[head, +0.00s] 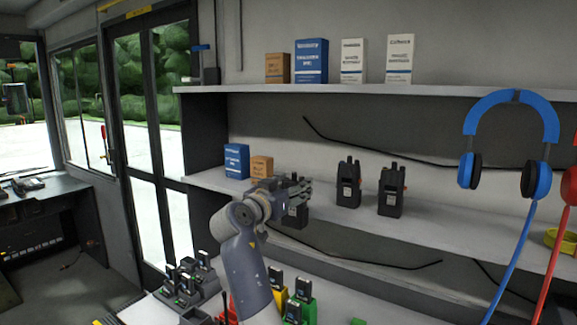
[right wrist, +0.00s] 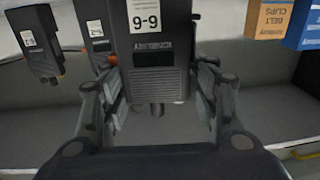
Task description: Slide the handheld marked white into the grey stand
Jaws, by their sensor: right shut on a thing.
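My right gripper (head: 300,190) reaches to the middle shelf and is shut on a black handheld (head: 297,215). In the right wrist view, the fingers stand on both sides of this handheld (right wrist: 155,75), which bears a white label with large black characters. It appears upside down there. Two more black handhelds (head: 348,183) (head: 391,190) stand upright on the shelf to the right. Which handheld is the one marked white is not clear. Dark grey stands (head: 185,290) holding small devices sit on the lower counter, left of my right arm. My left gripper is not in view.
Yellow (head: 278,302) and green (head: 306,311) stands are right of my arm on the counter. Small boxes (head: 236,160) stand left of the gripper on the shelf (head: 450,228). Blue headphones (head: 541,178) hang at right. The upper shelf (head: 330,90) lies above.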

